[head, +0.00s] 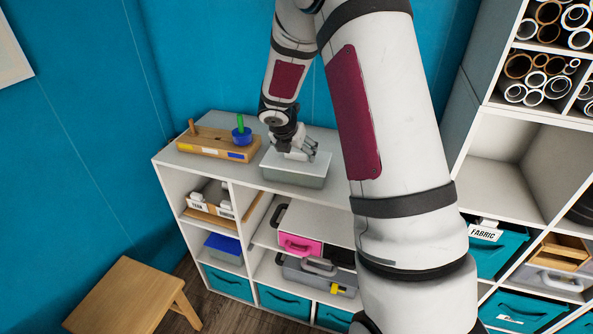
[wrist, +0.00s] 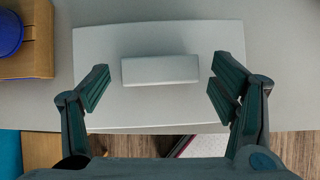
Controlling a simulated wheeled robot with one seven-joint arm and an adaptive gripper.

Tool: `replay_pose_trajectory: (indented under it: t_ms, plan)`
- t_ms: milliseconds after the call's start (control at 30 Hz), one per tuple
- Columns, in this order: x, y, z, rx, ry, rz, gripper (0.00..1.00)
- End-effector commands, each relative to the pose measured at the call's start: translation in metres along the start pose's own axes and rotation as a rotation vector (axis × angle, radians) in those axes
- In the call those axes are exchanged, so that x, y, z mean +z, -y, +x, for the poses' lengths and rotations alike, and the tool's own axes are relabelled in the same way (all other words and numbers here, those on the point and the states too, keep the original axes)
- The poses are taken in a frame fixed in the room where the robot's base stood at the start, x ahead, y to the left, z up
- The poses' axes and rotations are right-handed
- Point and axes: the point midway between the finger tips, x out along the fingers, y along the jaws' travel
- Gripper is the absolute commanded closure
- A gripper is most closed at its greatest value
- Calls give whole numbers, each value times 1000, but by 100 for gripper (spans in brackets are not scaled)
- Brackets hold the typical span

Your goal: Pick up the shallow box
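The shallow box (head: 296,178) is grey, with a paler lid, and stands on top of the low shelf unit at its right part. In the wrist view its lid (wrist: 160,104) fills the middle, with a raised grey block-like handle (wrist: 160,70) on it. My gripper (head: 298,148) is over the lid, pointing down. In the wrist view my gripper (wrist: 160,88) is open, with one finger on each side of the handle and a gap on both sides. Whether the fingertips touch the lid I cannot tell.
A wooden block (head: 213,142) with a blue-and-green piece (head: 241,132) stands left of the box on the same shelf top (head: 172,158). A wooden stool (head: 128,296) stands at front left. A tall shelf (head: 500,165) with rolls and teal bins is on the right.

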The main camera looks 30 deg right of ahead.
Motion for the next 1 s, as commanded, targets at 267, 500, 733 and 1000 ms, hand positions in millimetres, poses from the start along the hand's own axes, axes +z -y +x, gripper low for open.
replay_pose_trajectory:
  t_ms: [267,500,733,1000]
  plan:
    - [0,0,0,0,0,0,89]
    - [1,0,-1,0,1,0,90]
    - [7,1,-9,-1,3,3,90]
    - [19,1,-28,0,3,2,90]
